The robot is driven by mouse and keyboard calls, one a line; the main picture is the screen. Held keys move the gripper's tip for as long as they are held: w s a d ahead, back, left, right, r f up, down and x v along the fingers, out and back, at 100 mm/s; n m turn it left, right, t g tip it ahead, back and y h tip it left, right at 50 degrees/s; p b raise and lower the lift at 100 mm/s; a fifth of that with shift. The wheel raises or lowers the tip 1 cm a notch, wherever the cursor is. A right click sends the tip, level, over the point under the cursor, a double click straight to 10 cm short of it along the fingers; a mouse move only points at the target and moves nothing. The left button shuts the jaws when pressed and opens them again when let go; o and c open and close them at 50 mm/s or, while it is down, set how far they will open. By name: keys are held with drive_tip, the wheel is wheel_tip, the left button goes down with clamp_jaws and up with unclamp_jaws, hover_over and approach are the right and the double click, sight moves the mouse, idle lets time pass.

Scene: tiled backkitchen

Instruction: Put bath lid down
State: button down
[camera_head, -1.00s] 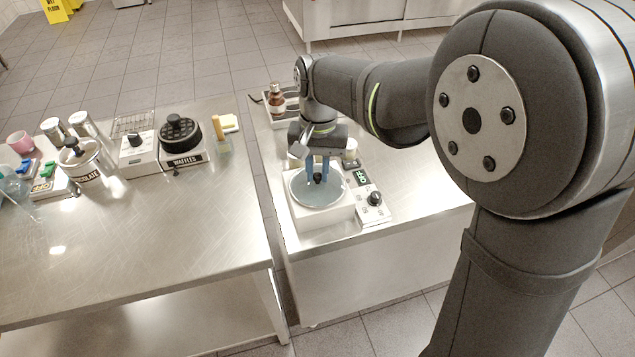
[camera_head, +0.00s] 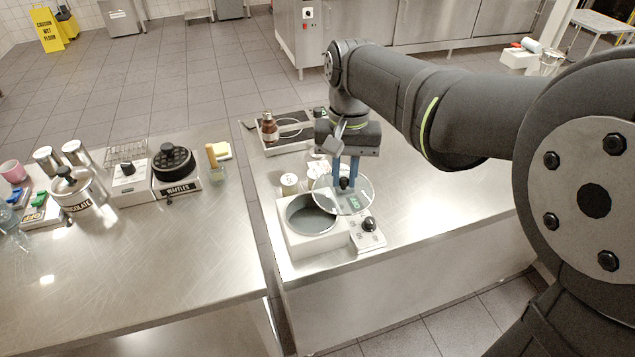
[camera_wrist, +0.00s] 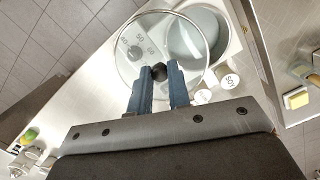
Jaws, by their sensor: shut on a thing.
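My gripper (camera_head: 345,174) is shut on the black knob of the clear round bath lid (camera_head: 357,199). The lid is held raised, above the right part of the white bath and its control panel. In the wrist view the blue fingers (camera_wrist: 158,78) grip the knob, and the glass lid (camera_wrist: 135,35) overlaps one side of the bath opening. The white bath (camera_head: 292,238) stands on the right counter with its round grey basin (camera_head: 312,217) uncovered.
Small white-lidded jars (camera_head: 289,183) stand behind the bath. A tray (camera_head: 283,146) with a brown bottle (camera_head: 269,128) is farther back. The right counter (camera_head: 450,200) is clear to the right of the bath. A waffle maker (camera_head: 174,165) sits on the left table.

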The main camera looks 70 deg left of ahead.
drive_tip(key=w+r, duration=0.1)
drive_tip(key=w+d, duration=0.1)
drive_tip(key=w, duration=0.1)
drive_tip(key=w+d+r, duration=0.1)
drive_tip(key=shift+w+d+r, duration=0.2)
drive_tip(key=shift+w+r, duration=0.1)
drive_tip(key=shift+r, duration=0.05)
drive_tip(key=w+d+f, duration=0.2)
drive_tip(key=w+f, duration=0.1)
drive_tip(key=w, duration=0.6)
drive_tip(key=w+d+f, duration=0.2)
drive_tip(key=w+f, duration=0.1)
drive_tip(key=w, duration=0.6)
drive_tip(key=s+a+f, duration=0.2)
drive_tip(key=a, duration=0.1)
drive_tip(key=s+a+f, duration=0.2)
drive_tip(key=a, duration=0.1)
drive_tip(key=s+a+f, duration=0.2)
drive_tip(key=a, duration=0.1)
drive_tip(key=shift+s+a+f, duration=0.25)
drive_tip(key=shift+s+f, duration=0.05)
drive_tip(key=shift+s+a+f, duration=0.1)
drive_tip(key=shift+f, duration=1.95)
